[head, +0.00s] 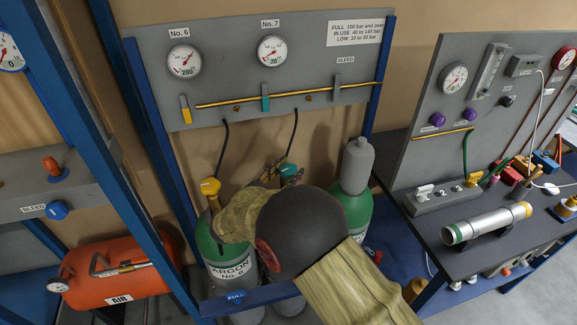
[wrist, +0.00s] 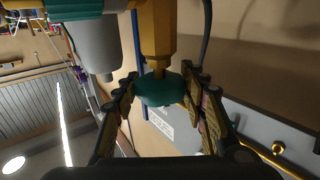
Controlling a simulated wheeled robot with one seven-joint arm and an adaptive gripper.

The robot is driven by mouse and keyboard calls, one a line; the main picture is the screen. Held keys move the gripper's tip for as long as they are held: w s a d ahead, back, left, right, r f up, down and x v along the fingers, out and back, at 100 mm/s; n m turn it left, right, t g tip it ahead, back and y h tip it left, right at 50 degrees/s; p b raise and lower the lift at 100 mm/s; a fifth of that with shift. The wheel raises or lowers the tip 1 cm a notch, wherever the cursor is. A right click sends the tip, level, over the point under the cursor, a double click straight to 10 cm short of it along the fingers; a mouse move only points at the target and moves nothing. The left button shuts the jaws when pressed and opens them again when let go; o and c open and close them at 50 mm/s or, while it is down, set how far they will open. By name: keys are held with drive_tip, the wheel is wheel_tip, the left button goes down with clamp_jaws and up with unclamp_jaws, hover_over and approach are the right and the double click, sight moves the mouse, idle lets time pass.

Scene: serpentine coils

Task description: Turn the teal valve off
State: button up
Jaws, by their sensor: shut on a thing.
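The teal valve (head: 291,170) is a small knob on top of a green gas cylinder (head: 357,209) under the gauge marked No. 7. In the wrist view the teal knob (wrist: 158,90) sits on a brass stem and valve body (wrist: 158,35). My gripper (wrist: 162,96) has one finger on each side of the knob and is shut on it. In the head view my gripper (head: 276,172) is small beside the valve, and my arm hides part of the cylinders. A teal lever (head: 265,97) is on the panel above.
A yellow valve (head: 210,187) tops the argon cylinder (head: 228,262) on the left. A grey cylinder top (head: 356,165) stands close on the right. Dark hoses (head: 294,134) hang from the grey panel (head: 230,75). A blue rail (head: 250,297) crosses the front.

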sight(281, 174)
drive_tip(key=shift+r+m+g+h+p, duration=0.15)
drive_tip(key=shift+m+g+h+p, duration=0.45)
drive_tip(key=shift+m+g+h, duration=0.6)
drive_tip(key=o, duration=1.2)
drive_tip(key=shift+v, duration=3.7)
drive_tip(key=shift+w, duration=0.15)
